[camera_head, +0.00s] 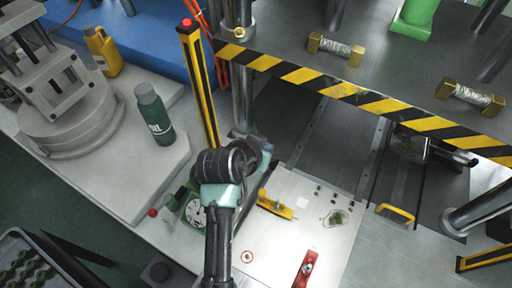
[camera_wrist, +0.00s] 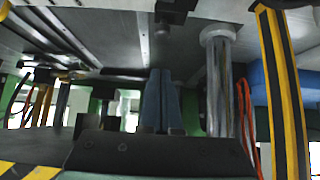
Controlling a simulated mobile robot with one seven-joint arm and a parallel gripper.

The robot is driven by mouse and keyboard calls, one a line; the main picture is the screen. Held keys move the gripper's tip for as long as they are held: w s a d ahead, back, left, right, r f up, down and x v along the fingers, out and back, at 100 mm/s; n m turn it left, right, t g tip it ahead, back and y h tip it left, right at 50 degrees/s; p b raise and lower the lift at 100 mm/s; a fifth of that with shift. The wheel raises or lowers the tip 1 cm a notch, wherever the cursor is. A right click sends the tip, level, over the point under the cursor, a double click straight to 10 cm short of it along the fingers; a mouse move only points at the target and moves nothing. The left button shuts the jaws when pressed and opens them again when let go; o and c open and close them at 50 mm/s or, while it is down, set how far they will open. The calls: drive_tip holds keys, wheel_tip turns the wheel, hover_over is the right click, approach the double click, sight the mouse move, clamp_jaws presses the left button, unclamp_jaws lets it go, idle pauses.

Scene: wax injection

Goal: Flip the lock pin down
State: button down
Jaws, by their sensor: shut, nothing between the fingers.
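My gripper (camera_wrist: 161,75) shows in the wrist view as two blue fingers side by side, shut and empty. They point in under the press, close to a bright metal column (camera_wrist: 220,85). A small dark block (camera_wrist: 172,12) hangs from the grey plate just above the fingertips; I cannot tell whether it is the lock pin. In the head view my arm reaches up to the press's left front corner and hides the fingers. No lock pin can be made out for certain there.
The yellow-black striped beam (camera_head: 345,92) crosses the press front, and a striped post (camera_head: 200,85) stands left of my wrist. A yellow handle (camera_head: 276,205) and a red clamp (camera_head: 306,270) sit on the white plate (camera_head: 290,235). A green bottle (camera_head: 154,114) stands at left.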

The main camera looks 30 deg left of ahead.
drive_tip(key=v, duration=0.6)
drive_tip(key=shift+d, duration=0.1)
drive_tip(key=shift+w, duration=0.1)
